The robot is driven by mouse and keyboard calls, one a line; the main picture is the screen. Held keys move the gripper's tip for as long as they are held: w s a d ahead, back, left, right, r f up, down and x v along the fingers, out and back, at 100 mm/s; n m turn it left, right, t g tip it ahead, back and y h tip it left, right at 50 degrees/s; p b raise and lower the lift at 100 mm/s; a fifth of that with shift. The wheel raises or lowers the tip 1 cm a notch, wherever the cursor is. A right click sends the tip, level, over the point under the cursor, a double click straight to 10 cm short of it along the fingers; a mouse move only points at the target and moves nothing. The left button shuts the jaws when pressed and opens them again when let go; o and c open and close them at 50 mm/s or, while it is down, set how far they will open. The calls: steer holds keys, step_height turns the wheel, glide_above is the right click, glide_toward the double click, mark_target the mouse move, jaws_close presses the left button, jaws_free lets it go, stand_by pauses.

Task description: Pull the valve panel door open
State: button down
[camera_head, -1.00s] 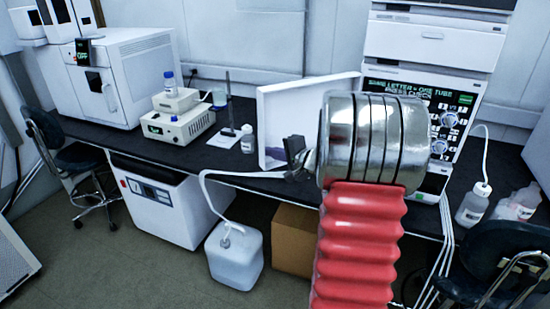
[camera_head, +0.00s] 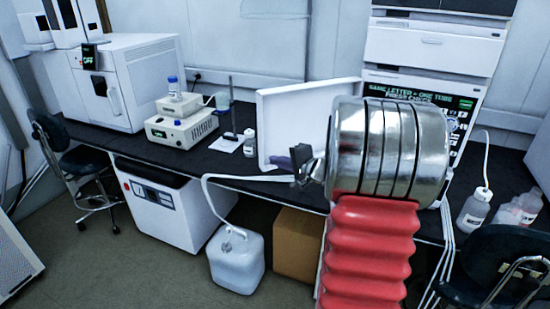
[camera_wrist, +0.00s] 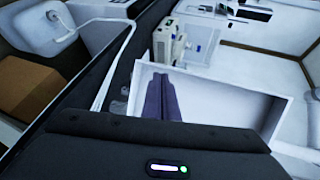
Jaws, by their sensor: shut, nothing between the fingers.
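The valve panel door (camera_head: 290,110) is a white, shallow, rimmed panel. It stands swung out over the bench at the left of the white instrument stack. In the wrist view the door (camera_wrist: 225,97) shows its inside face and raised rim, wide across the middle. My gripper (camera_head: 299,156) is in front of the door's lower right part in the head view. Its dark purple fingers (camera_wrist: 161,97) are together, empty, and overlap the door's left part in the wrist view. I cannot tell whether they touch it. My arm hides the door's right edge and part of the panel front.
The stack's display (camera_head: 425,98) and a few knobs show past my arm. A white pump unit (camera_head: 182,127) and small bottles stand on the black bench left of the door. A white jug (camera_head: 237,262) and a cardboard box (camera_head: 297,245) are below. A chair (camera_head: 500,260) is at right.

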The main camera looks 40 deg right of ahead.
steer(key=a+v, duration=0.2)
steer(key=v, duration=0.6)
steer(key=shift+s+r, duration=0.2)
steer(key=shift+s, duration=0.15)
steer(key=shift+a, duration=0.1)
steer(key=s+a+f+n+g+y, duration=0.1)
steer(key=s+a+f+n+g, duration=0.2)
steer(key=a, duration=0.4)
steer(key=s+a+f+n+g+y, duration=0.1)
steer(key=s+a+f+n+g, duration=0.15)
steer(key=s+a, duration=0.3)
steer(key=s+a+f+n+g+y, duration=0.1)
steer(key=s+a+f+n+g, duration=0.2)
steer(key=a, duration=0.5)
steer(key=s+a+r+n+h, duration=0.3)
steer(key=s+a+r+n, duration=0.3)
steer(key=a+r+n, duration=0.3)
steer(key=a, duration=0.3)
steer(key=shift+s+a, duration=0.2)
steer(key=shift+a, duration=0.2)
steer(key=shift+g, duration=0.25)
